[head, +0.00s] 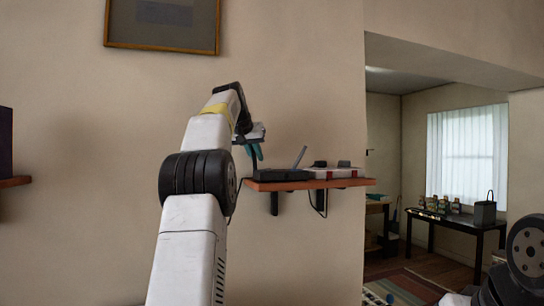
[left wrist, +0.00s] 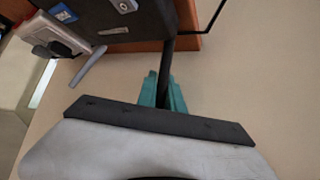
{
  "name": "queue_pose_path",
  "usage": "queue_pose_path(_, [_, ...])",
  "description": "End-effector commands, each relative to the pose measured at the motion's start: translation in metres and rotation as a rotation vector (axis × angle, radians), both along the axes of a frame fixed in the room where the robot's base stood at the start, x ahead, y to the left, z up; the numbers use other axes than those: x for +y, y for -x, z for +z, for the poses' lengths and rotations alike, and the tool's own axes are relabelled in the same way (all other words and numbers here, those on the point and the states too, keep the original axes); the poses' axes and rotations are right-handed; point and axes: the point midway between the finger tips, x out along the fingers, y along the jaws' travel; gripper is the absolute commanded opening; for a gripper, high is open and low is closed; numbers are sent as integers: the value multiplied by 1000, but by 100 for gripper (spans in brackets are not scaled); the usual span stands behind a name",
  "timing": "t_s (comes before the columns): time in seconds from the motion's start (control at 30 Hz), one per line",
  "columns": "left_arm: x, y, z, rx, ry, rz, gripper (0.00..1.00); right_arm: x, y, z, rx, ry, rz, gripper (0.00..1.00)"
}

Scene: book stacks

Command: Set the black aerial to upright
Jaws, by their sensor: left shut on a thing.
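A black box with aerials (head: 282,175) sits on the left part of a wooden wall shelf (head: 318,185); the box also shows at the top of the left wrist view (left wrist: 110,22). My left gripper (head: 254,151) is at the box's left end, its teal fingers pointing down. In the left wrist view, the fingers (left wrist: 164,92) are shut on the black aerial (left wrist: 170,48). Its gripped end is hidden between them. In the head view the aerial (head: 253,170) looks close to upright. A grey aerial (head: 300,157) leans to the right.
A pale box with red parts (head: 336,172) stands right of the black box on the shelf. A cable hangs below the shelf. A framed picture (head: 162,25) is above. A dark table (head: 455,222) is in the room at right.

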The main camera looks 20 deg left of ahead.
Motion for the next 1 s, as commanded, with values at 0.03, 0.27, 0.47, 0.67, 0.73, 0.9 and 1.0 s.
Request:
queue_pose_path(0.03, [-1, -1, 0, 9, -14, -2, 0, 0, 0, 0, 0, 0, 0, 36])
queue_pose_path(0.27, [-2, -1, -1, 43, -65, -2, 0, 0, 0, 0, 0, 0, 0, 36])
queue_pose_path(0.47, [-2, -1, -1, 57, -88, -3, 0, 0, 0, 0, 0, 0, 0, 36])
queue_pose_path(0.67, [-2, -1, -2, 64, -94, -4, 0, 0, 0, 0, 0, 0, 0, 36])
queue_pose_path(0.73, [-2, -1, -2, 65, -95, -4, 0, 0, 0, 0, 0, 0, 0, 36])
queue_pose_path(0.9, [-2, -1, -2, 66, -95, -4, 0, 0, 0, 0, 0, 0, 0, 36])
queue_pose_path(1.0, [-2, -1, -2, 66, -94, -5, 17, 0, 0, 0, 0, 0, 0, 36])
